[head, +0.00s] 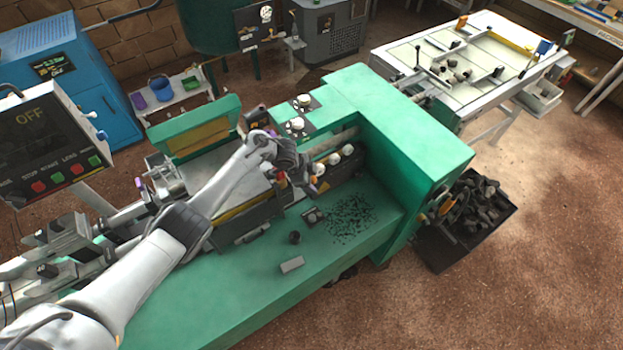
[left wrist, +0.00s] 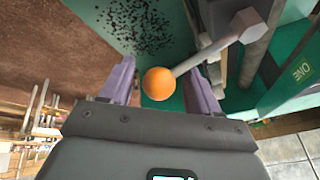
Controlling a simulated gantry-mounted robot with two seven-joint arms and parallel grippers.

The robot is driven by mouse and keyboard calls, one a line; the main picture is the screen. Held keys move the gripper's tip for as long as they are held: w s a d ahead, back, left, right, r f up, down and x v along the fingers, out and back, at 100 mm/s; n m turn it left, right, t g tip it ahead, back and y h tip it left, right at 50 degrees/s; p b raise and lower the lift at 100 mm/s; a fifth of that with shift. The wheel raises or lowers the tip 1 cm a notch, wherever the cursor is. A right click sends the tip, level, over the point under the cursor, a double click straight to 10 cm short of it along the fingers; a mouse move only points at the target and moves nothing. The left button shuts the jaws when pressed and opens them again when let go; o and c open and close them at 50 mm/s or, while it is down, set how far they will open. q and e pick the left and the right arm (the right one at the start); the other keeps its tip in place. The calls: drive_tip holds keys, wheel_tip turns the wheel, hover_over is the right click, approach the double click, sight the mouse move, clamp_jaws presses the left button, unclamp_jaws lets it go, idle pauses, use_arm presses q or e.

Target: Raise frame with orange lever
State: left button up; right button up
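The orange lever shows in the left wrist view as an orange ball knob (left wrist: 159,84) on a pale grey rod (left wrist: 205,55). My left gripper (left wrist: 159,88) is open, with one purple finger on each side of the knob and a visible gap to each. In the head view my left gripper (head: 298,183) is over the green machine's bed, and its hand largely hides the knob. I cannot clearly make out the frame. My right gripper is not in view.
The green machine (head: 415,130) has dark crumbs (head: 350,218) scattered on its bed. A black bin of dark lumps (head: 470,215) stands at the right. A control panel (head: 45,145) reads OFF.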

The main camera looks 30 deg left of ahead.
use_arm(q)
drive_tip(key=shift+s+r, duration=0.1)
drive_tip(key=shift+r, duration=0.4)
drive_tip(key=p+v, duration=0.1)
drive_tip(key=v, duration=0.8)
drive_tip(key=shift+s+a+r, duration=0.2)
drive_tip(key=shift+a+r, duration=0.05)
drive_tip(key=shift+r, duration=0.05)
